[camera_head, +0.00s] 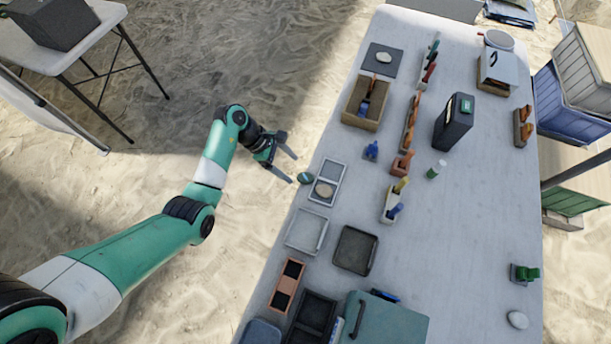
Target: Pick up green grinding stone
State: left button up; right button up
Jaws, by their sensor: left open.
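A small, dark green, rounded stone (305,178) sits at the left edge of the long table (470,215), beside a light grey two-part tray (333,171). It looks like the green grinding stone. My left gripper (291,169) is open and empty, with its two fingers pointing right towards the stone. The fingertips are just left of the stone and appear apart from it. The exact height of the fingers over the table edge is hard to tell. My right gripper is not in view.
An empty light tray (306,232) and a dark tray (355,251) lie nearer. A wooden box (350,118) and a dark box (453,122) stand farther back. Small coloured tools run along the table's middle. The right middle of the table is clear.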

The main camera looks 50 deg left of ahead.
aim_at(304, 176)
pick_arm(q)
jog(key=b+x, duration=0.1)
jog(key=x, duration=0.1)
jog(key=b+x, duration=0.1)
jog(key=x, duration=0.2)
jog(key=shift+w+d+r+b, duration=0.1)
jog(key=shift+w+d+b, duration=0.05)
jog(key=shift+d+b, duration=0.3)
jog(key=shift+a+r, duration=0.1)
grip_shut()
